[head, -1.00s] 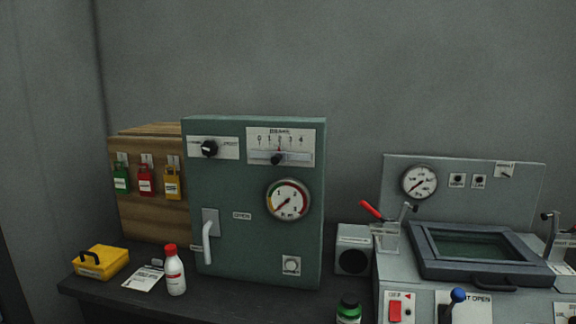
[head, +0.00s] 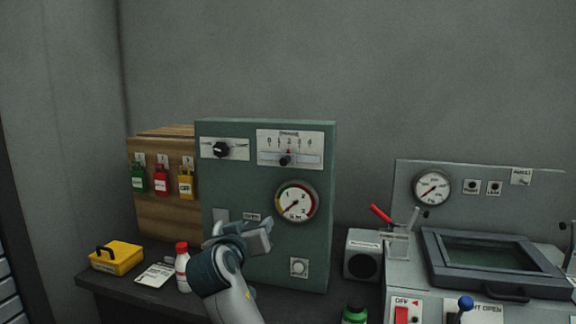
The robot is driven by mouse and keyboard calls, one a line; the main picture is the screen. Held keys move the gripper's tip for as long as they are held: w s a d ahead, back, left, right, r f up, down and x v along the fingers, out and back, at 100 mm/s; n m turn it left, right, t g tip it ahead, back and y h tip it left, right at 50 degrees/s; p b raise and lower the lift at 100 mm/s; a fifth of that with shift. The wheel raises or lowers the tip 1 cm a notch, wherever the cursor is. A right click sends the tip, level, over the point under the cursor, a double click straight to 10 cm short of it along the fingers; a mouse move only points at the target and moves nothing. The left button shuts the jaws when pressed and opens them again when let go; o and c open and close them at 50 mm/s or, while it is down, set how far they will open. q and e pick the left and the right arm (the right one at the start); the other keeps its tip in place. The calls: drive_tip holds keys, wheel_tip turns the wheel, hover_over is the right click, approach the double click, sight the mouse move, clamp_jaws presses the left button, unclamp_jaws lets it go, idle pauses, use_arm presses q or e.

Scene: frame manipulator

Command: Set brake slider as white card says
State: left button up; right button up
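The brake slider's dark knob (head: 285,160) sits on a light track under a scale marked 0 to 4, on a white plate at the top of the green cabinet (head: 240,185). The knob stands near the 2, at the middle of the scale. The white card (head: 155,274) lies on the bench at the left; its print is too small to read. My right gripper (head: 262,236) is in front of the cabinet, below the slider and left of the gauge's lower edge. It covers most of the white door handle. I cannot tell whether its fingers are apart. My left gripper is out of view.
A white bottle with a red cap (head: 182,266) stands beside the card, close to my arm. A yellow box (head: 117,257) is at the far left. A round gauge (head: 296,201) and a dark rotary knob (head: 220,149) are on the cabinet. A machine with levers stands at the right.

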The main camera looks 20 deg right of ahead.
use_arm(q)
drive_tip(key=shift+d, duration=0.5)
use_arm(e)
drive_tip(key=s+r+m+t+h, duration=0.1)
drive_tip(key=s+r+m+h, duration=0.1)
drive_tip(key=r, duration=1)
drive_tip(key=shift+s+d+r, duration=0.15)
drive_tip(key=shift+s+d, duration=0.05)
drive_tip(key=shift+s, duration=0.5)
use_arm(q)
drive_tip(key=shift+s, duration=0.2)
use_arm(e)
drive_tip(key=shift+w+d, duration=0.1)
drive_tip(key=p, duration=0.3)
approach(282, 163)
drive_tip(key=x, duration=0.2)
drive_tip(key=p+x, duration=0.2)
drive_tip(key=x, duration=0.5)
drive_tip(key=shift+w+d+r+p, duration=0.1)
drive_tip(key=shift+p, duration=0.2)
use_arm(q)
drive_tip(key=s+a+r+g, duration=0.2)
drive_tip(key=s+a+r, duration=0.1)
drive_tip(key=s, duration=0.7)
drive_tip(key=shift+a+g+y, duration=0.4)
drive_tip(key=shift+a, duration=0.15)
use_arm(e)
drive_tip(key=shift+x, duration=0.85)
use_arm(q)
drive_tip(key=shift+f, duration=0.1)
